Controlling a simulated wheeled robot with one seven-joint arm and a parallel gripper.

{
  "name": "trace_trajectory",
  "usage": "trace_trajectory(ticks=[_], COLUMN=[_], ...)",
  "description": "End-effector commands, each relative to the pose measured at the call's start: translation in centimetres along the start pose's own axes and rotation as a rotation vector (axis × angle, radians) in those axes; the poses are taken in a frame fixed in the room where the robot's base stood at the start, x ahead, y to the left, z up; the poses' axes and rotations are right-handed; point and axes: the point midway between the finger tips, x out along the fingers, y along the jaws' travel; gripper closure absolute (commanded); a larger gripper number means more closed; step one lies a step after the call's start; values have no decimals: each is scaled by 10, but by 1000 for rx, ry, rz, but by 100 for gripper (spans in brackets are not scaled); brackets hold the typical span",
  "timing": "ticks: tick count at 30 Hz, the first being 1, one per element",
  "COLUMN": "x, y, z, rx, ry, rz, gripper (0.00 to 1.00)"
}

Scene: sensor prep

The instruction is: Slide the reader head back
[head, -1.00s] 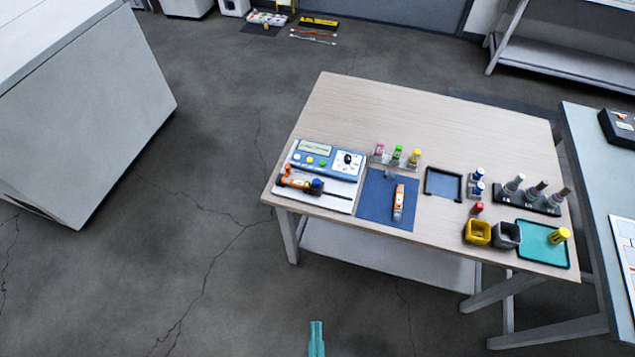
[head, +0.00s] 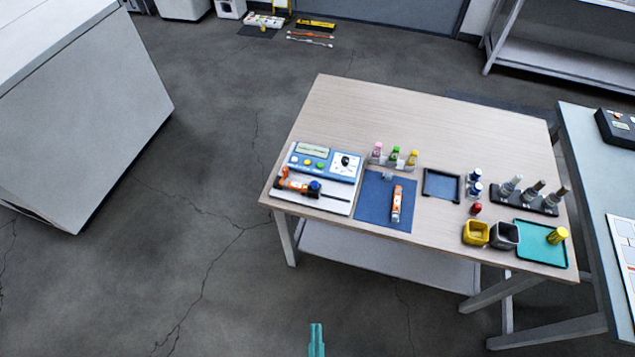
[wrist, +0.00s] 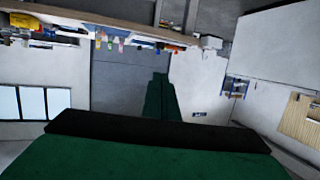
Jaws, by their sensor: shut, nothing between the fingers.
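The reader head (head: 296,183), an orange and black piece with a blue knob at its right, sits on a dark rail on the white base plate (head: 338,205) in front of the blue reader panel (head: 326,164). It is at the left part of the rail, and the bare rail shows to its right. My gripper (head: 316,335) is at the bottom edge of the head view, over the floor and well short of the table. Its teal fingers are together and empty.
The wooden table (head: 400,110) also holds a blue mat (head: 372,212) with an orange and white tool, several small bottles, a dark tray (head: 441,185), yellow and grey cups, and a teal tray (head: 535,250). Open floor lies in front. A grey-blue table (head: 595,160) stands at the right.

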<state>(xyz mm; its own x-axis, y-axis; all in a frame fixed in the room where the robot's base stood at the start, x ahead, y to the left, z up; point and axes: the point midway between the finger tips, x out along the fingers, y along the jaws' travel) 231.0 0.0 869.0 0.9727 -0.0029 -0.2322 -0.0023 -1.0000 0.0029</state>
Motion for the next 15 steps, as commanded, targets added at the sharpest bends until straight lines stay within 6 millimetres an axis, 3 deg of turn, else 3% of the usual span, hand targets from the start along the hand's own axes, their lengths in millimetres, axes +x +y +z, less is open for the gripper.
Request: trace_trajectory(ticks=[11,15], x=[0,4], y=[0,1], z=[0,2], rx=[0,-2], ry=[0,2], rz=[0,3], gripper=[100,67])
